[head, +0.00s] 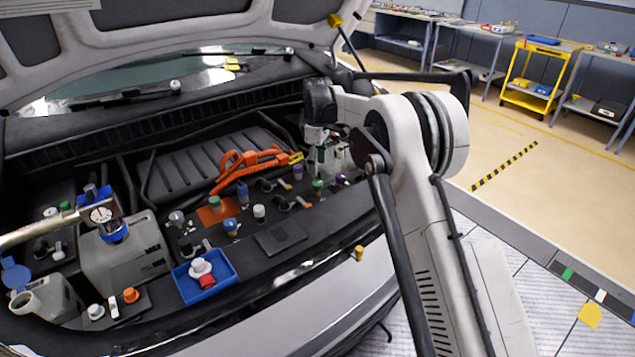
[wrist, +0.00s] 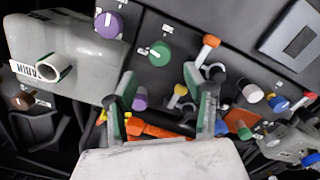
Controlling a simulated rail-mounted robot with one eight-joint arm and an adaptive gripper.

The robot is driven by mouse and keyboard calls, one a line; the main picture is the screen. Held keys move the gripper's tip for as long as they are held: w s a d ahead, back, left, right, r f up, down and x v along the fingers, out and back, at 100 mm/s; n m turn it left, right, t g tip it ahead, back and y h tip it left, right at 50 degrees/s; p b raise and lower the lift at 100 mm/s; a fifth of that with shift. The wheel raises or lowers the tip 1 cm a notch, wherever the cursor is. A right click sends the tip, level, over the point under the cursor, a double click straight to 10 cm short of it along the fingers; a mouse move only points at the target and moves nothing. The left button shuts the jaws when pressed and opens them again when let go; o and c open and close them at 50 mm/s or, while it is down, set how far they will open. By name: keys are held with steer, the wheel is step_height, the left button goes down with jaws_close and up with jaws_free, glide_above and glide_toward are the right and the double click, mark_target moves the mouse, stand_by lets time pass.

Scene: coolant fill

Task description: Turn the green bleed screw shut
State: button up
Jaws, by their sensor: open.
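A round green knob (wrist: 160,53), which looks like the bleed screw, sits on a dark panel with a small white mark beside it. It also shows in the head view (head: 318,186), just below my gripper. Another green-topped cap (head: 214,202) stands on an orange plate farther left; it is at the lower right in the wrist view (wrist: 243,130). My gripper (wrist: 160,82) is open and empty, with its green-padded fingers apart. In the wrist view the green knob appears just beyond the fingertips, between their lines. I see no contact with it.
A purple knob (wrist: 109,24) and an orange-handled valve (wrist: 207,46) flank the green knob. A grey housing with a pipe stub (wrist: 54,68) is at left. Orange hoses (head: 245,162) lie behind the panel. A blue tray (head: 205,277) sits at the front edge.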

mark_target(317, 183)
step_height(317, 183, down, 8)
steer(key=shift+r, duration=0.1)
stand_by(0.4)
steer(key=c, duration=1.1)
